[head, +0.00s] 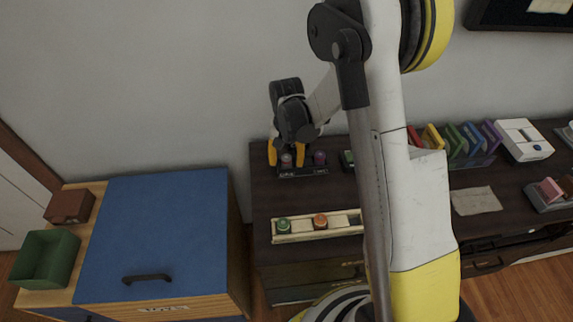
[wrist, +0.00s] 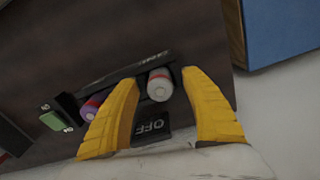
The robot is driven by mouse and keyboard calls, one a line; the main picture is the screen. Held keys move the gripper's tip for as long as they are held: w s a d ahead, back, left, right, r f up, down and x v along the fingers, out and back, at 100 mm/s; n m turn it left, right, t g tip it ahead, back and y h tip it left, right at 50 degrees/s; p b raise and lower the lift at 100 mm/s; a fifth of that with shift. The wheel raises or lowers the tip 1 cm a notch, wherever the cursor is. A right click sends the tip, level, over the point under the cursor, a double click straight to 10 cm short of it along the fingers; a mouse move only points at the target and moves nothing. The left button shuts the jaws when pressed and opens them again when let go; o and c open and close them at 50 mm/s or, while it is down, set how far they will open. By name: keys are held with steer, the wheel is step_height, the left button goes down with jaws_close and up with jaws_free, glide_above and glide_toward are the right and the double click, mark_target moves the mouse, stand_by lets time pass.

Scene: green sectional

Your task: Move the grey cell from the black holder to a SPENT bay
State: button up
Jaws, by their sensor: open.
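The black holder (head: 312,171) stands on the dark cabinet near the wall and holds two cells. The grey cell (head: 286,161) is at its left end, and the purple cell (head: 320,157) is at its right. My gripper (head: 286,153) is open over the holder, with one yellow finger on each side of the grey cell. In the wrist view the grey cell (wrist: 160,85) lies between the fingertips (wrist: 158,78), with gaps at its sides. The purple cell (wrist: 93,106) is partly behind a finger. I cannot read any SPENT label.
A pale tray (head: 300,236) with a green-topped cell (head: 283,225) and an orange-topped cell (head: 320,221) lies in front of the holder. My arm hides its right end. A green-marked black item (head: 347,159) is right of the holder. A blue-topped cabinet (head: 155,235) is at left.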

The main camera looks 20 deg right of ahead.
jaws_close()
